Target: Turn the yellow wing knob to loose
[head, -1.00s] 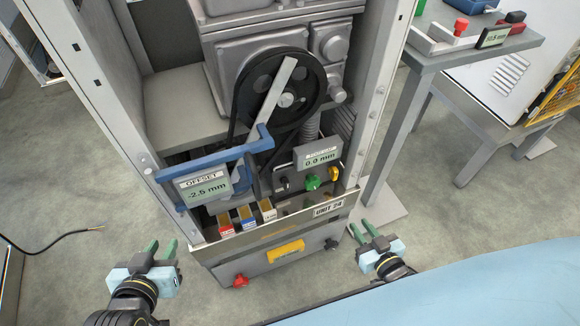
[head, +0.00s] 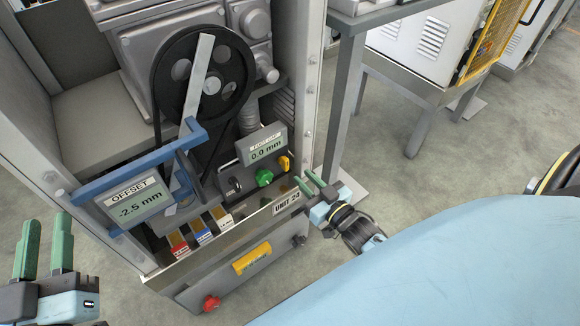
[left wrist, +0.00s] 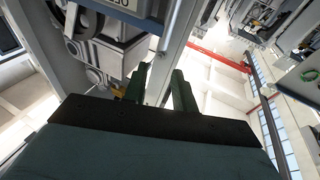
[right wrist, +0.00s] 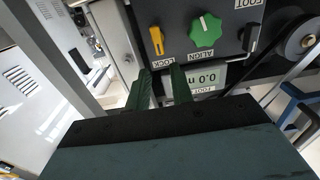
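The yellow wing knob (head: 284,163) is at the right end of a dark control panel, beside the green knob (head: 264,177). In the right wrist view the yellow knob (right wrist: 156,40) stands nearly upright by an upside-down LOCK label. My right gripper (head: 306,178) is open and empty, just right of the yellow knob and apart from it. Its two green fingers (right wrist: 160,75) point toward the panel, their tips below the knob in the right wrist view. My left gripper (head: 46,220) is open and empty at the lower left, away from the panel.
A display (head: 266,148) reading 0.0 mm stands above the knobs, with a black knob (head: 234,186) to their left. A blue bracket carries the OFFSET display (head: 138,205). A front ledge with the UNIT 24 plate (head: 287,204) lies below. The right post (head: 312,95) stands close by.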

